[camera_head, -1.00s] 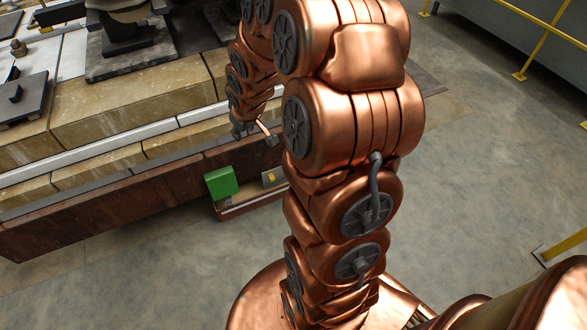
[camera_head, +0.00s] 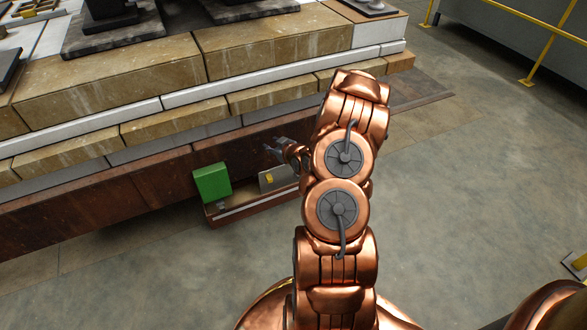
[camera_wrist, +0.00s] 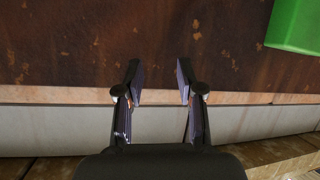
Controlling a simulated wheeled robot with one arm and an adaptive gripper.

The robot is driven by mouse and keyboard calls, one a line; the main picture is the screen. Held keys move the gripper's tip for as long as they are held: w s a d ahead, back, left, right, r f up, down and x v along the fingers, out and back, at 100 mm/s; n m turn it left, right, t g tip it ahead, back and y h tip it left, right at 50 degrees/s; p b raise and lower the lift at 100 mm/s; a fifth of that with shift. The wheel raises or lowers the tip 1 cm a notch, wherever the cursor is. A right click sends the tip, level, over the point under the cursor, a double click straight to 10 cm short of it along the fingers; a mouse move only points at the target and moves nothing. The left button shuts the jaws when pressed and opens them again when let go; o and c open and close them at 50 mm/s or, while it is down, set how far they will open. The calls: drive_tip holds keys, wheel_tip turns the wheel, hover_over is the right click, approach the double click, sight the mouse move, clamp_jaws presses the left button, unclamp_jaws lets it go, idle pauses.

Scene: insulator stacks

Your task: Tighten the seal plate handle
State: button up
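A grey plate with a small yellow part (camera_head: 269,179) stands upright at the back of a low rust-coloured tray (camera_head: 222,217), beside a green box (camera_head: 212,183). It may be the seal plate; no handle can be made out. My gripper (camera_head: 272,149) is just above this plate, in front of the rusty brown side of the platform, and apart from both. In the wrist view my gripper (camera_wrist: 158,76) is open with nothing between its fingers. The green box shows at the top right there (camera_wrist: 296,26); the grey plate is not visible in that view.
A long platform with a rusty side beam (camera_head: 100,207) and tan stone blocks (camera_head: 115,88) fills the left and back. Dark stacks' bases (camera_head: 112,37) stand on top. Yellow railings (camera_head: 540,55) are at the right.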

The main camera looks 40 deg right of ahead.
drive_tip(key=s+d+f+m+t+h+b, duration=0.2)
drive_tip(key=s+d+f+b, duration=0.2)
drive_tip(key=f, duration=0.3)
drive_tip(key=s+d+f+m+t+h+b, duration=0.1)
drive_tip(key=s+d+f+t+h+b, duration=0.2)
drive_tip(key=f, duration=0.4)
drive_tip(key=shift+g+y, duration=0.5)
drive_tip(key=shift+y, duration=0.1)
drive_tip(key=shift+r+b+x, duration=0.15)
drive_tip(key=shift+b+x, duration=1)
drive_tip(key=shift+x, duration=0.45)
drive_tip(key=shift+r+b+x, duration=0.1)
drive_tip(key=shift+b+x, duration=1.05)
drive_tip(key=shift+x, duration=0.5)
drive_tip(key=shift+s+d, duration=0.1)
drive_tip(key=shift+d, duration=0.05)
